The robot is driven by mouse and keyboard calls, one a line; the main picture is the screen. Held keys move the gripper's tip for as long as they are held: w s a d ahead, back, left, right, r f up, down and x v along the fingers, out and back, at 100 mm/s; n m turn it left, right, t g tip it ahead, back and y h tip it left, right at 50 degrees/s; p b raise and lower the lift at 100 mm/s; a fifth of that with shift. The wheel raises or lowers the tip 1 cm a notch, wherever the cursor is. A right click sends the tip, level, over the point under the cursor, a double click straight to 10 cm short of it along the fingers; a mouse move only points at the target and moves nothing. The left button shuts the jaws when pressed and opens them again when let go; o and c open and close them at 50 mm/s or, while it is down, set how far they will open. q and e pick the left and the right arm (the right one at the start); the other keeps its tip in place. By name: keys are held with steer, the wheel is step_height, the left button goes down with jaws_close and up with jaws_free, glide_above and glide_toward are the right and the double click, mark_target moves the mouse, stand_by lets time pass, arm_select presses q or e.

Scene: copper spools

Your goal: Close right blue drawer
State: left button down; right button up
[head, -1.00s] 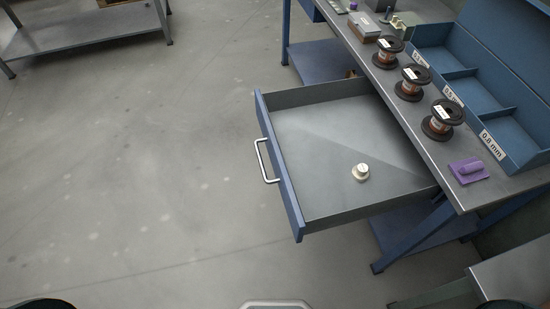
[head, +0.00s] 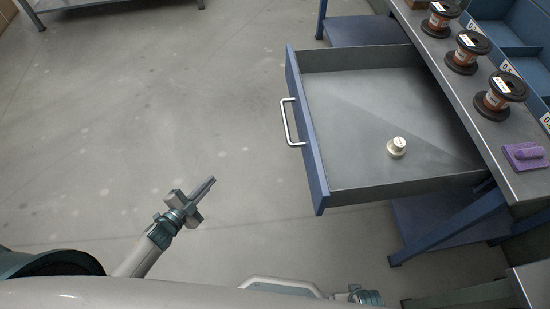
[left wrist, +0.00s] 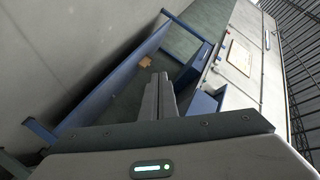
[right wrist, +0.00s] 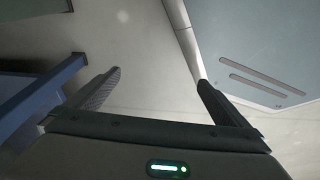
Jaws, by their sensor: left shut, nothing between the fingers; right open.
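The blue drawer (head: 308,130) is pulled far out of the workbench in the head view. Its front panel faces left and carries a silver bar handle (head: 289,122). A small pale round object (head: 396,147) lies on the drawer floor. My left gripper (head: 209,182) is shut and empty over the floor, to the lower left of the drawer and apart from it. Its shut fingers also show in the left wrist view (left wrist: 158,98). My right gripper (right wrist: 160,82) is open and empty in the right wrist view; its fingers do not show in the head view.
The workbench top (head: 440,62) holds several copper spools (head: 500,97), blue bins (head: 512,52) and a purple piece (head: 526,156). A lower blue shelf (head: 440,215) and bench legs stand under the drawer. The floor (head: 180,110) left of the drawer is clear.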

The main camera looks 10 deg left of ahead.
arm_select(q)
steer(key=s+d+r+m+g+h+b, duration=0.2)
steer(key=d+r+m+h, duration=0.3)
steer(key=r+m, duration=0.3)
steer(key=s+d+r+m+g+h+b, duration=0.1)
steer(key=d+r+m+g+h+b, duration=0.2)
steer(key=r, duration=0.8)
steer(key=d+m+h, duration=0.2)
steer(key=m+h, duration=0.2)
steer(key=m, duration=0.1)
steer(key=shift+s+m, duration=0.4)
arm_select(e)
steer(key=w+r, duration=0.4)
steer(key=r, duration=0.3)
steer(key=shift+a+r+t, duration=0.15)
steer(key=shift+a+t, duration=0.15)
arm_select(q)
steer(key=shift+w+d, duration=0.1)
steer(key=p+x, duration=0.2)
steer(key=x, duration=1.1)
steer(key=shift+d+p, duration=0.35)
arm_select(e)
step_height(320, 180, down, 8)
steer(key=s, duration=0.1)
steer(key=shift+s+d, duration=0.2)
steer(key=shift+d, duration=0.1)
